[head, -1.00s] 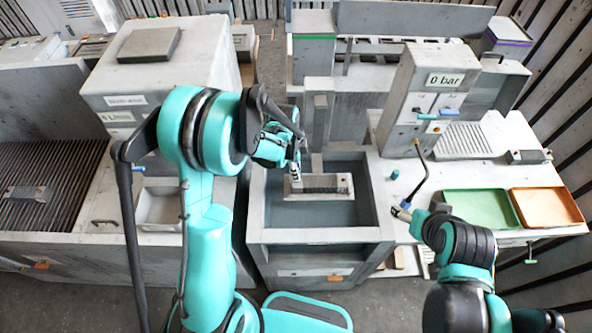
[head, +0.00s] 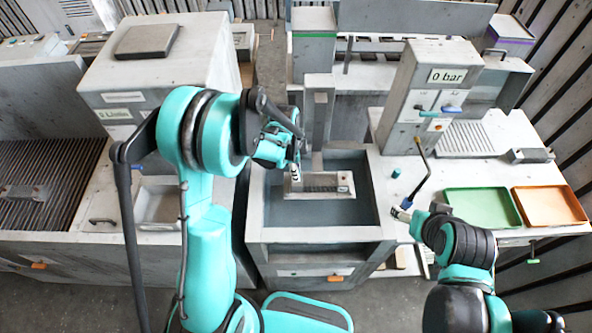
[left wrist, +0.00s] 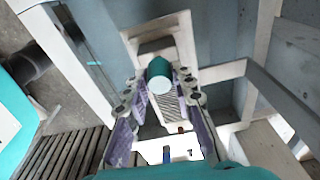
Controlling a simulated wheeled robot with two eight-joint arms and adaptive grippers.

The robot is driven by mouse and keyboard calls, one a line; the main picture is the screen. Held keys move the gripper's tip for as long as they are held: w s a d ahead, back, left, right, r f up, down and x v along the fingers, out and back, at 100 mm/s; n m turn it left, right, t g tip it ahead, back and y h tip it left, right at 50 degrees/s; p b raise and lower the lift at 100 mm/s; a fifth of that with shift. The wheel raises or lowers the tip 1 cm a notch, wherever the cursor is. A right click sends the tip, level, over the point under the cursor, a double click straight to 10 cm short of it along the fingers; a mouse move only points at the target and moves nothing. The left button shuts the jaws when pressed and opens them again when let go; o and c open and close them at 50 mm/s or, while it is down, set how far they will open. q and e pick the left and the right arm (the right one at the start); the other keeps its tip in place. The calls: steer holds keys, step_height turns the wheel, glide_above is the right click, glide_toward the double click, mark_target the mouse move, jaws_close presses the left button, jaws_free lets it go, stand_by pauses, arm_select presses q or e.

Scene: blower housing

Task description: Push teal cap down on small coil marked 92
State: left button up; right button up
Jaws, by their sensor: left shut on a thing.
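My left gripper (head: 294,172) points down over the recessed basin (head: 330,211) in the middle. In the left wrist view a teal cylinder with a pale round end (left wrist: 159,76), apparently the cap, sits between the fingertips, and the fingers are shut on it. A pale block with a ribbed strip (head: 342,181) lies in the basin below and beside the gripper. I cannot make out a coil or a mark 92. Another small teal cylinder (head: 395,174) stands on the right bench. My right gripper (head: 402,213) is by that bench's front left; its jaws are too small to read.
A grey column with a "0 bar" display (head: 447,75) and a dark bent tube (head: 424,172) stands right of the basin. A green tray (head: 481,208) and an orange tray (head: 549,205) lie on the right bench. Basin walls surround my left gripper.

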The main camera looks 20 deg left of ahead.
arm_select(q)
steer(key=shift+f, duration=0.1)
stand_by(0.3)
steer(key=shift+f+b, duration=0.45)
steer(key=shift+b, duration=0.2)
steer(key=shift+f+b, duration=0.2)
steer(key=shift+b, duration=0.2)
steer(key=shift+f, duration=0.1)
stand_by(0.4)
steer(key=shift+f+b, duration=0.1)
steer(key=shift+b, duration=0.25)
steer(key=o, duration=1)
